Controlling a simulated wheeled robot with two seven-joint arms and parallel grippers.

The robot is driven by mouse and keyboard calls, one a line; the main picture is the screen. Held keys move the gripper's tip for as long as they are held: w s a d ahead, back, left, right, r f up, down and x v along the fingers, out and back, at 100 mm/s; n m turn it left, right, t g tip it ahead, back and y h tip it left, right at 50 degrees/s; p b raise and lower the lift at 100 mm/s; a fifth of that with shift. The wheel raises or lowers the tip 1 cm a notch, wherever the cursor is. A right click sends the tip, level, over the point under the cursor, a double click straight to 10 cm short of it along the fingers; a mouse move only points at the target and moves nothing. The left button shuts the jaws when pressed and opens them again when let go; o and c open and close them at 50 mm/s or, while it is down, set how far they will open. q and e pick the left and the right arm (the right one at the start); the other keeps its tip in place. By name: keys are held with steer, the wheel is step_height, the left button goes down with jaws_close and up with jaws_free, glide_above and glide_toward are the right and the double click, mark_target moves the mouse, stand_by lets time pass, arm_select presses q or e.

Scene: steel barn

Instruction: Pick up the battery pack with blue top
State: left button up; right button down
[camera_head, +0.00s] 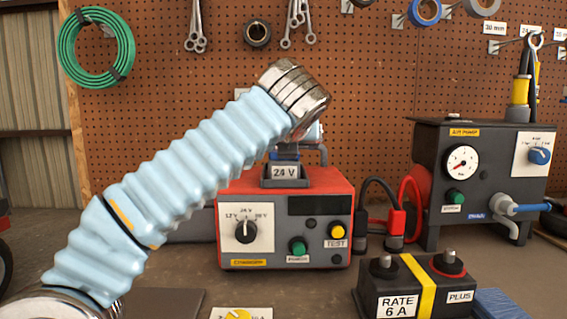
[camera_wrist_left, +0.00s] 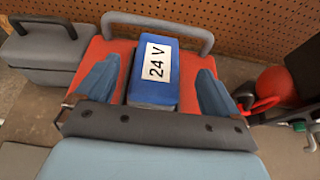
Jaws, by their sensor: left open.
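The battery pack with blue top (camera_wrist_left: 150,92) shows in the left wrist view, with a white "24 V" label, on the red charger (camera_wrist_left: 92,55). My open left gripper (camera_wrist_left: 156,90) has one blue finger on each side of it, with gaps between; I cannot tell how far down the fingers reach. In the head view my left arm reaches over the charger (camera_head: 262,208), and its wrist hides most of the gripper. A dark cradle marked "24 V" (camera_head: 285,173) stands on the charger's top. My right gripper is not in view.
The charger's grey handle (camera_wrist_left: 130,19) arches just beyond the pack. A grey box (camera_wrist_left: 40,50) stands to its left. The black battery (camera_head: 425,285) with a yellow band is at front right. The air pump (camera_head: 490,180) and pegboard (camera_head: 390,80) stand behind.

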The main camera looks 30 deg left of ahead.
arm_select(q)
steer(key=x, duration=0.5)
steer(key=shift+f, duration=0.45)
steer(key=shift+s, duration=0.1)
steer(key=shift+c, duration=0.3)
steer(key=c, duration=1.4)
steer(key=shift+c, duration=1.4)
steer(key=shift+r, duration=0.15)
